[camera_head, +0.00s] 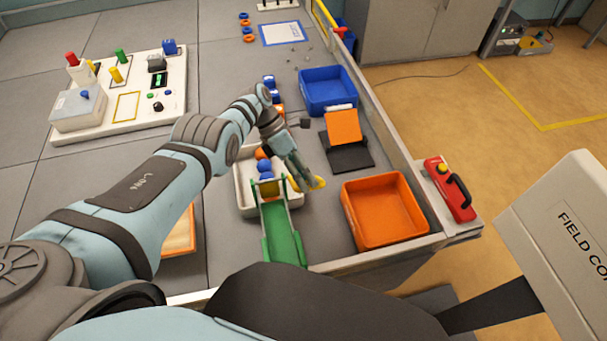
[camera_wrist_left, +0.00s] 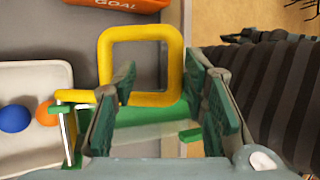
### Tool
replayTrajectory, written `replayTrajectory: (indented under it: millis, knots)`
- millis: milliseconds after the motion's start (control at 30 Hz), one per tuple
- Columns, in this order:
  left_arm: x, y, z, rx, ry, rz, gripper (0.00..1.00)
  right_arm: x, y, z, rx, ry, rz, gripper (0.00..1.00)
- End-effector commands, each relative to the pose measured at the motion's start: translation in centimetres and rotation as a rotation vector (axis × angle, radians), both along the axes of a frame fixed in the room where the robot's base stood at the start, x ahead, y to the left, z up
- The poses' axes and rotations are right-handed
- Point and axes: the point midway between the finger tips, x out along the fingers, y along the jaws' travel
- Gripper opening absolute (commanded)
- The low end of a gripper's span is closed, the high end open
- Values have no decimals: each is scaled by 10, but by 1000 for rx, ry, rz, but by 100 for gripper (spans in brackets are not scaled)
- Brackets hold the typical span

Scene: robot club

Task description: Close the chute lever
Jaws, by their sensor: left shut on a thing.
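The green chute (camera_head: 283,238) slopes down toward me from the white tray in the head view, with a small yellow bar at its upper end. The chute's yellow lever handle (camera_head: 319,184) sticks out to the right of it. In the left wrist view the handle is a rounded square yellow loop (camera_wrist_left: 140,34). My right gripper is not in view.
A white tray (camera_head: 245,198) holds blue and orange balls beside the chute. An orange bin (camera_head: 384,210), a blue bin (camera_head: 327,90) and a black stand with an orange panel (camera_head: 343,126) are to the right. A red box (camera_head: 450,190) sits outside the table's right edge.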

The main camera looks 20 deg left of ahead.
Motion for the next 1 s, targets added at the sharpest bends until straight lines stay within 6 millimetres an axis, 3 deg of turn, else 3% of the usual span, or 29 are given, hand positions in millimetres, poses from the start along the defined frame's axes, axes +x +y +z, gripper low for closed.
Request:
replayTrajectory:
  millis: [567, 667, 900, 1000]
  knots:
    - [3, 3, 4, 0, -5, 1, 33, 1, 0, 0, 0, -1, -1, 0]
    - [5, 12, 15, 2, -8, 1, 33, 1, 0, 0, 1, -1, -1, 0]
    - [17, 52, 73, 2, -5, 4, 33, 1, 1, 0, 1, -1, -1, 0]
    - [20, 62, 88, 1, -3, 3, 33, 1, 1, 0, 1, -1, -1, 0]
